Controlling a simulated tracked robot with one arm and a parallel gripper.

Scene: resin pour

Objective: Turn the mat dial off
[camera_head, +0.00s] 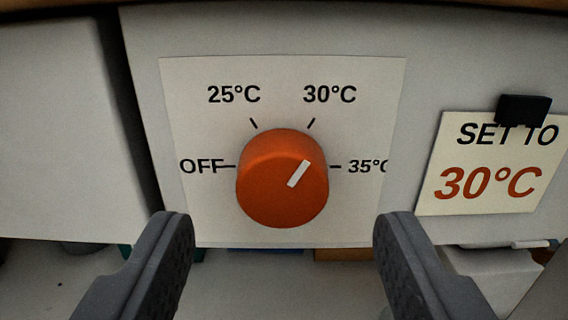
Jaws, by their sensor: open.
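The mat dial (270,198) is a round orange knob on a pale label plate (200,215) in the middle of the view. The plate is marked OFF at left, 25°C at upper left, 30°C at upper right and 35°C at right. The knob's white pointer (299,173) slants to the upper right, toward the 30°C mark. My gripper (283,228) is open and empty. Its two dark ribbed fingers stand below, left and right of the knob, apart from it, with the knob between them in the picture.
A card (490,165) reading "SET TO 30°C" hangs at right under a black clip (523,109). A white panel (60,120) stands at left. Below the plate are a pale surface and partly hidden things, including a white block (492,275) at lower right.

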